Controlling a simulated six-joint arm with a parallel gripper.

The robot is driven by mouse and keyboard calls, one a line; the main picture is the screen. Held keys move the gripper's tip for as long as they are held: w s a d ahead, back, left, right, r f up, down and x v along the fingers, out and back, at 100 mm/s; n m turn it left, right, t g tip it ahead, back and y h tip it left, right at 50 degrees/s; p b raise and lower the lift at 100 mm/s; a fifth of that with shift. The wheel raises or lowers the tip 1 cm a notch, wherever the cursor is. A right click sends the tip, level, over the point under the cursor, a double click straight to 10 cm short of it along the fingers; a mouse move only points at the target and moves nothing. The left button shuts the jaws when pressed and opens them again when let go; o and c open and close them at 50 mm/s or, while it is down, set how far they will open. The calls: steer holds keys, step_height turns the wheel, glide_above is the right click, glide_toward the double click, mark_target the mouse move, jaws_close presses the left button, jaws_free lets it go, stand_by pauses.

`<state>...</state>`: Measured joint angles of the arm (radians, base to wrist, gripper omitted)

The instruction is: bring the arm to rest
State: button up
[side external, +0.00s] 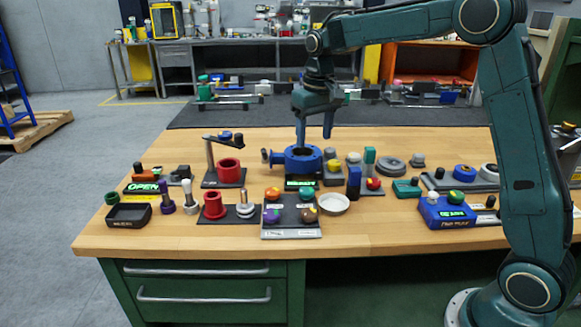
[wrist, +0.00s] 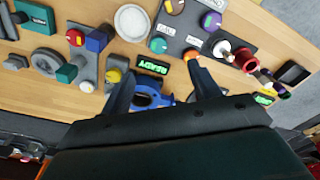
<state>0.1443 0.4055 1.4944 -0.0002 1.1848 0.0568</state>
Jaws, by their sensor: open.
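My gripper (side external: 314,128) is above the blue valve body (side external: 298,158) near the middle of the wooden table. Its two dark fingers are spread apart, with nothing seen between them but the scene below. In the wrist view, the fingers of my gripper (wrist: 163,92) frame part of the blue valve body (wrist: 150,95), and the rest of it is hidden behind the gripper. A green READY display (wrist: 153,65) shows beside the valve body. I cannot tell the exact gap between the fingertips and the valve body.
A panel of coloured knobs (side external: 291,230), a white dish (side external: 333,204), a red cylinder on a stand (side external: 230,168), a black tray (side external: 128,215) and a blue box (side external: 446,212) stand around the valve. Bare wood (side external: 180,150) lies at the back left of the table.

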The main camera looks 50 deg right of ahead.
steer(key=s+a+r+t, duration=0.1)
steer(key=s+a+r, duration=0.2)
steer(key=s+r, duration=0.45)
steer(key=s+a+f+n+t, duration=0.1)
steer(key=s+a+f+t, duration=0.1)
steer(key=s, duration=0.9)
steer(key=s+a+f+n+t, duration=0.1)
steer(key=s+a+f+t, duration=0.1)
steer(key=s, duration=1)
steer(key=shift+f, duration=0.15)
